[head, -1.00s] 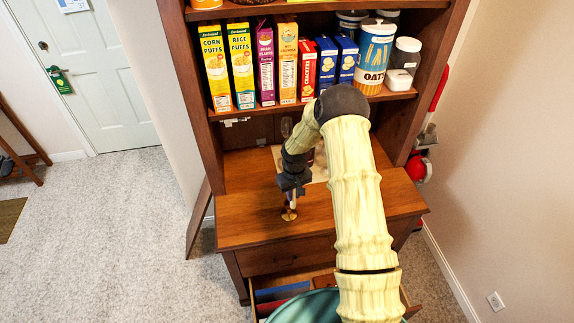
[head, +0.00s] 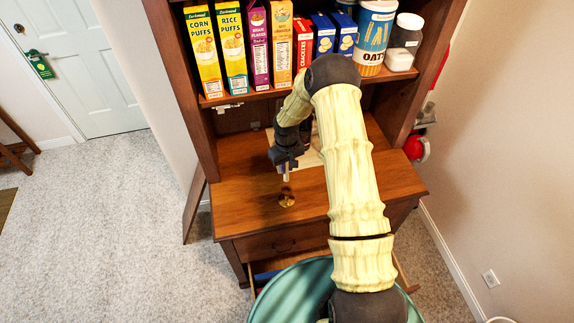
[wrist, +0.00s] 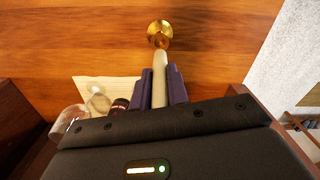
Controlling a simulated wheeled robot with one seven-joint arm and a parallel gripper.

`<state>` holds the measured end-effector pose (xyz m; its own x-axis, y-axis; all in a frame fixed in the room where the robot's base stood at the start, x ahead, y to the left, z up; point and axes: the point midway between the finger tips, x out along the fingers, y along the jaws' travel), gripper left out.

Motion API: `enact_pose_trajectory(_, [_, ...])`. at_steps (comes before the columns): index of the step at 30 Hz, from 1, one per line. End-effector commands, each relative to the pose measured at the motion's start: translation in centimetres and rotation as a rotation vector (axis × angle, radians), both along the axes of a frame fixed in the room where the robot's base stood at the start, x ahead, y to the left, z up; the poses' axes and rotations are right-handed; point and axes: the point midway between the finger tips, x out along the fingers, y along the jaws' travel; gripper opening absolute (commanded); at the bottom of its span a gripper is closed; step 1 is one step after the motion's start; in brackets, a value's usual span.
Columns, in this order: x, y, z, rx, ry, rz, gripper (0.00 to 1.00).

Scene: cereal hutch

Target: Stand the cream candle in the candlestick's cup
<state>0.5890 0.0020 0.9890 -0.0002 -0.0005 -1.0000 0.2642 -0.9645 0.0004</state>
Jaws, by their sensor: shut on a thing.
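My gripper (wrist: 161,88) is shut on the cream candle (wrist: 160,76), whose pale shaft sticks out between the purple fingers in the wrist view. In the head view my gripper (head: 286,164) is over the hutch counter, with the candle's pale lower end (head: 286,177) pointing down. The brass candlestick (head: 287,200) stands on the counter near its front edge. In the head view a gap shows between the candle's end and the candlestick. In the wrist view the candlestick (wrist: 160,33) appears just beyond the candle's tip. The cup's opening is too small to make out clearly.
A pale sheet (wrist: 105,88), a clear glass (wrist: 70,118) and a dark-topped item (wrist: 119,105) are on the counter behind my gripper. Cereal boxes (head: 233,48) and an oats canister (head: 374,40) fill the shelf above. The counter's left part is clear. The drawer below is open.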

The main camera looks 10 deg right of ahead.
Motion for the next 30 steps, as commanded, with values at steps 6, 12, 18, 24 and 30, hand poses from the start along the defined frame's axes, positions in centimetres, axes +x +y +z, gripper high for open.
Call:
enact_pose_trajectory(6, [0.0,-0.1,-2.1,0.0,0.0,-0.002,0.0])
enact_pose_trajectory(12, [0.0,-0.3,-4.0,0.001,0.001,-0.005,0.0])
enact_pose_trajectory(18, [0.0,-0.2,-5.6,0.0,-0.001,-0.004,0.0])
enact_pose_trajectory(24, [0.0,-0.2,-6.0,0.0,-0.001,-0.004,0.0])
enact_pose_trajectory(30, [0.0,-0.2,-5.9,0.0,-0.001,-0.004,0.0])
